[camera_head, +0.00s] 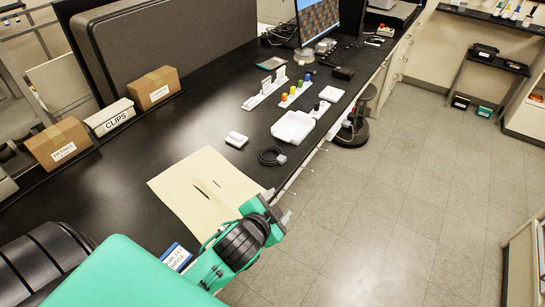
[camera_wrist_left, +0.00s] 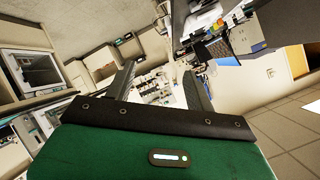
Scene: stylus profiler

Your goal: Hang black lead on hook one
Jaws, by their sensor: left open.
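The black lead (camera_head: 269,155) lies coiled on the dark bench top, with a grey plug at its right end. Several thin pale hooks (camera_head: 309,168) stick out along the bench's front edge; I cannot tell which is hook one. My left gripper (camera_head: 281,212) is near the front edge, beside the cream sheet, nearer to me than the lead and apart from it. In the left wrist view its two fingers (camera_wrist_left: 161,80) are spread, with nothing between them. My right gripper is not in view.
A cream sheet (camera_head: 184,181) with dark slits lies on the bench. A white tray (camera_head: 293,127), a small white case (camera_head: 236,140) and coloured pegs (camera_head: 292,92) stand beyond it. A CLIPS box (camera_head: 110,117) and cartons (camera_head: 57,142) line the back. Open floor lies right.

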